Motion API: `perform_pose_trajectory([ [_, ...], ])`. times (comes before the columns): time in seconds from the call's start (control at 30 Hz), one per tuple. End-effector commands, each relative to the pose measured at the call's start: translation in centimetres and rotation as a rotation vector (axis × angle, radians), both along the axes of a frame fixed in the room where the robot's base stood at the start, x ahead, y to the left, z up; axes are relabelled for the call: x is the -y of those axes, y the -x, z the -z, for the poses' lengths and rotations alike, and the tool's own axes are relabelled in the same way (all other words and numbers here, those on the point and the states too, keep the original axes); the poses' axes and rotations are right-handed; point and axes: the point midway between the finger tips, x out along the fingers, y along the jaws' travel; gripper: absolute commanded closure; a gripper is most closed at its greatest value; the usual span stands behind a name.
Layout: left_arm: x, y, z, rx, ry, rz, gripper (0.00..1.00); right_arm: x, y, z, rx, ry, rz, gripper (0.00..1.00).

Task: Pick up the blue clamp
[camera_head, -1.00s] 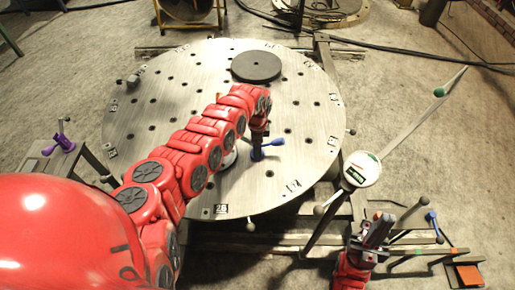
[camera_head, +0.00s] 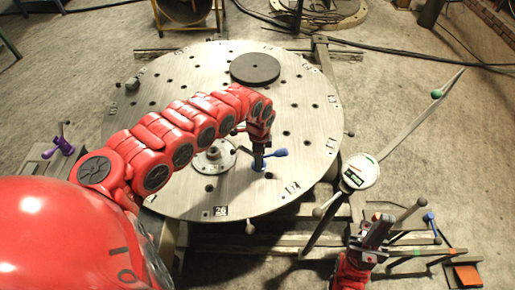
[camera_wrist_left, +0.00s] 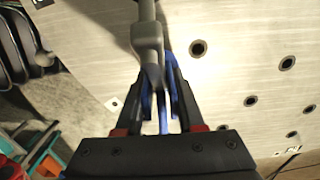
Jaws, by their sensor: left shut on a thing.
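The blue clamp (camera_head: 278,153) is at the front right part of the round perforated metal table (camera_head: 180,115), its blue handle pointing right. My left gripper (camera_head: 259,162) comes down over it from above and is shut on it. In the left wrist view the clamp's grey body (camera_wrist_left: 149,45) and blue parts lie between the two dark fingers (camera_wrist_left: 160,95). Whether the clamp touches the table cannot be told. My right gripper (camera_head: 380,228) is at the lower right, away from the table; its finger gap is unclear.
A dark disc (camera_head: 255,68) lies at the back of the table, and a round metal flange (camera_head: 213,158) sits beside my left arm. A purple clamp (camera_head: 60,142) is at left. A white dial gauge (camera_head: 360,172) and another blue clamp (camera_head: 430,219) are at right.

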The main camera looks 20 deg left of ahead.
Motion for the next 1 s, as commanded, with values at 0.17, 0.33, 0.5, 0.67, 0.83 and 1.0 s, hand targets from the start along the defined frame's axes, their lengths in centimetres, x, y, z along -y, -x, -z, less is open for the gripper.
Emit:
perform_pose_trajectory([
  [0.17, 0.1, 1.8, -1.4, -0.001, -0.012, -0.006, 1.00, 0.0, 0.0, -3.8, 0.001, 0.000, 0.000, 1.00],
  [0.33, 1.2, 3.9, -1.7, 0.000, -0.010, -0.003, 1.00, 0.0, 0.0, -6.5, 0.001, 0.000, 0.000, 1.00],
  [0.5, 2.2, 6.3, -1.7, -0.001, -0.007, -0.005, 1.00, 0.0, 0.0, -8.9, 0.001, 0.000, 0.000, 1.00],
  [0.67, 3.0, 8.0, -1.7, 0.002, -0.006, -0.007, 1.00, 0.0, 0.0, -10.5, 0.000, 0.000, 0.000, 1.00],
  [0.83, 3.3, 8.8, -1.5, 0.005, -0.005, -0.007, 1.00, 0.0, 0.0, -11.1, 0.000, 0.000, 0.000, 1.00],
  [1.0, 3.4, 8.9, -1.3, 0.006, -0.005, -0.007, 1.00, 0.0, 0.0, -11.1, 0.001, 0.000, 0.000, 1.00],
])
